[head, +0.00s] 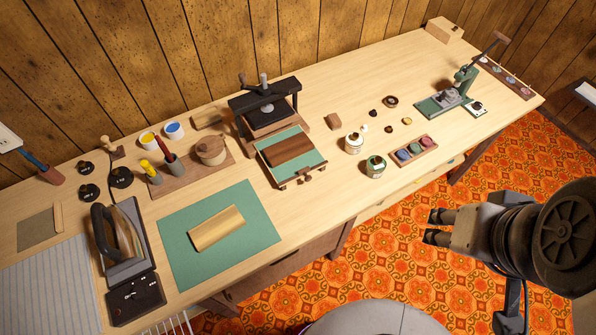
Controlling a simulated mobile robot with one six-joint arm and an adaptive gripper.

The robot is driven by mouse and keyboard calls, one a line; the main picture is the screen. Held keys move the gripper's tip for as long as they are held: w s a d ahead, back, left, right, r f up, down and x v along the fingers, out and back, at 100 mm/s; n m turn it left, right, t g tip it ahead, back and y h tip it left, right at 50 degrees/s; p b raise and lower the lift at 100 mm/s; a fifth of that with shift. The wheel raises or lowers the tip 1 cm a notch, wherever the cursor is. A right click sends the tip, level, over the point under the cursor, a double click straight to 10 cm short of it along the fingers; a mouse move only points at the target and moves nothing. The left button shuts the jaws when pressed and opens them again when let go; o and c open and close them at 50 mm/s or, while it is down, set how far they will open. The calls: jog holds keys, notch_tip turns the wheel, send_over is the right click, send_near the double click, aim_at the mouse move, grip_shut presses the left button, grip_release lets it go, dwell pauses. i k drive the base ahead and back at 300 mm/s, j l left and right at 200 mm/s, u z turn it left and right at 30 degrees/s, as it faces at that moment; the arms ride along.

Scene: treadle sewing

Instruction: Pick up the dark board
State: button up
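The dark board (290,149), a brown wooden slab, lies flat on a small green mat (309,165) on the tray in front of the black screw press (264,104). A lighter tan board (217,228) lies on the larger green mat (262,232) to the left. My gripper (430,226) is at the right, over the floor in front of the table in the picture, well apart from both boards. Its two dark fingers point left with a gap between them, and nothing shows in the gap.
The press stands directly behind the dark board. Two white jars (354,143) (376,167) and a tray of coloured pots (414,150) stand to its right. A wooden stand with a round lidded pot (211,150) is to its left. An iron (116,235) stands farther left.

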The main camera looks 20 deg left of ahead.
aim_at(278, 154)
jog(key=i+u, duration=0.25)
jog(key=i, duration=0.15)
jog(key=i+u, duration=0.4)
jog(key=u, duration=2.05)
